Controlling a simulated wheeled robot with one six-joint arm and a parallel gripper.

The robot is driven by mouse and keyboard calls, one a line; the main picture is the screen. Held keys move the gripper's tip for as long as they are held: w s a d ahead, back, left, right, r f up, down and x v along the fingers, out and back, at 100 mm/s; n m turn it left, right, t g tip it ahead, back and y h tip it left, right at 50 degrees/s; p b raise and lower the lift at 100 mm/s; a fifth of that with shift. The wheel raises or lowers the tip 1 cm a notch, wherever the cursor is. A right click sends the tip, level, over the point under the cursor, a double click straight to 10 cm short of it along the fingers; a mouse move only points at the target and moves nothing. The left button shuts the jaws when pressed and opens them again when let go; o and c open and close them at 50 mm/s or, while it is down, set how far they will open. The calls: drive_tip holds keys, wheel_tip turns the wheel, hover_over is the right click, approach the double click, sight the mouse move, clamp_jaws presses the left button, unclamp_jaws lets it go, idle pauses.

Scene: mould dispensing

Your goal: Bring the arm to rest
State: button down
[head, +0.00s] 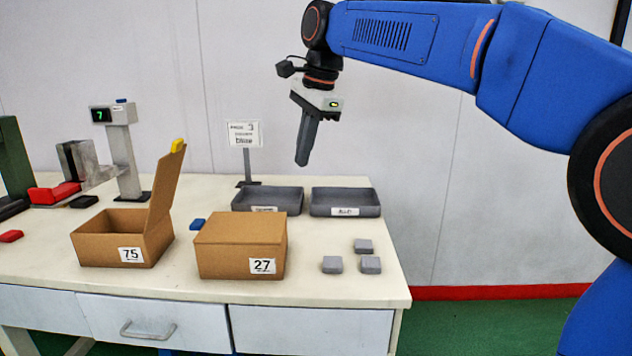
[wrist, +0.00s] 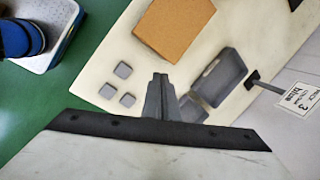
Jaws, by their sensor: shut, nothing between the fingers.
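My gripper (head: 303,158) hangs from my blue arm, pointing down in the air above the back of the table. Its fingers are shut with nothing between them. In the wrist view the gripper (wrist: 159,78) shows its closed fingertips over the table edge area between grey blocks and grey trays. My arm reaches in from the right, its forearm roughly level and high above the table (head: 330,290).
An open box 75 (head: 95,249) and a closed box 27 (head: 225,262) stand in front. Two grey trays (head: 267,201) (head: 345,203) lie behind. Several grey blocks (head: 332,265) lie at right. A sign (head: 244,134) and a display post (head: 122,150) stand at the back.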

drive_tip(key=s+d+f+n+t, duration=0.1)
drive_tip(key=s+d+f+n, duration=0.1)
drive_tip(key=s+d+f, duration=0.4)
drive_tip(key=s+d+f+n+h, duration=0.1)
drive_tip(key=s+d+f+n, duration=0.15)
drive_tip(key=d, duration=0.55)
drive_tip(key=s+d+f+n+t, duration=0.1)
drive_tip(key=s+d+f+n, duration=0.15)
drive_tip(key=s+d, duration=0.35)
drive_tip(key=s+d+f+n, duration=0.2)
drive_tip(key=s+d+f, duration=0.4)
drive_tip(key=f, duration=0.3)
drive_tip(key=s+d+f+n+h, duration=0.1)
drive_tip(key=s+d+f+n, duration=0.1)
drive_tip(key=s+d+f, duration=0.3)
drive_tip(key=s+f, duration=0.4)
drive_tip(key=f, duration=0.1)
drive_tip(key=shift+d+n+t+h, duration=0.3)
drive_tip(key=shift+d+n+t, duration=0.1)
drive_tip(key=shift+a, duration=0.1)
